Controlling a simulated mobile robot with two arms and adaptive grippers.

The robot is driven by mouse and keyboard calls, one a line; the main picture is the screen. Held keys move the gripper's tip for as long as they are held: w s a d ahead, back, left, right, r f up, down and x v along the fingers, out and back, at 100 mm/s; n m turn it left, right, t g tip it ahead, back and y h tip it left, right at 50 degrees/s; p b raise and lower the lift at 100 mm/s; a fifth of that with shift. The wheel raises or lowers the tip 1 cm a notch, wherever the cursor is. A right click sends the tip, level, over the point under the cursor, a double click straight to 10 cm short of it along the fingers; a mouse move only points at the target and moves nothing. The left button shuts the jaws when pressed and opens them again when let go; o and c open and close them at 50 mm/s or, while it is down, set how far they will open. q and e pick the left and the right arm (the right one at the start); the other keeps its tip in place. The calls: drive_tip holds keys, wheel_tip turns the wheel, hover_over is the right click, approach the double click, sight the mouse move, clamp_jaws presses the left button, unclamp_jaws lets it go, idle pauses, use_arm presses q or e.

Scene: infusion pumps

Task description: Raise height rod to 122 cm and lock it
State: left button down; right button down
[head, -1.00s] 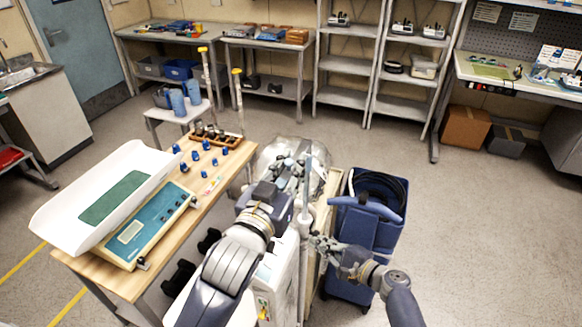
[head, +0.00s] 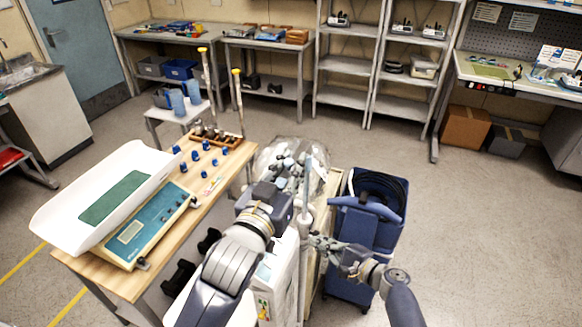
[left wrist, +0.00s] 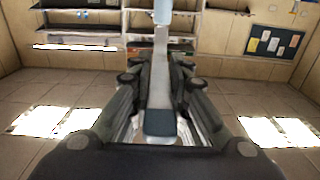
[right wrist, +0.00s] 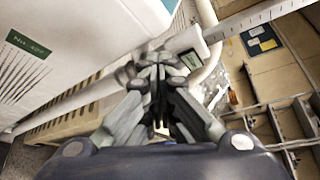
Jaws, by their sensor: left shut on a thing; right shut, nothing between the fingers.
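The height rod (head: 309,178) stands upright on a white scale column (head: 304,225) in the middle of the head view. My left gripper (head: 290,172) is shut on the rod near its upper part. In the left wrist view the pale rod (left wrist: 159,80) runs between the fingers of my left gripper (left wrist: 158,92). My right gripper (head: 314,240) is lower, beside the column. In the right wrist view its fingers (right wrist: 158,66) are shut and empty, close to a pale collar piece (right wrist: 184,42) on the white tube (right wrist: 207,22). I cannot tell if they touch it. The height reading is not legible.
A wooden table (head: 128,280) with a baby scale (head: 105,210) and several blue knobs stands at left. A blue cart (head: 365,220) stands close to the right of the column. A graduated bar (right wrist: 255,18) shows in the right wrist view. The floor beyond is clear.

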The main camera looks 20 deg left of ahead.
drive_tip(key=shift+w+a+r, duration=0.1)
drive_tip(key=shift+w+r, duration=0.2)
drive_tip(key=shift+r, duration=0.2)
idle(0.4)
drive_tip(key=shift+s+a+r, duration=0.1)
drive_tip(key=shift+s, duration=0.35)
drive_tip(key=d, duration=0.6)
drive_tip(key=shift+d, duration=0.15)
drive_tip(key=shift+s, duration=0.1)
drive_tip(key=shift+a+f, duration=0.2)
drive_tip(key=shift+a, duration=1.35)
drive_tip(key=shift+a+f, duration=0.15)
drive_tip(key=shift+a, duration=1.35)
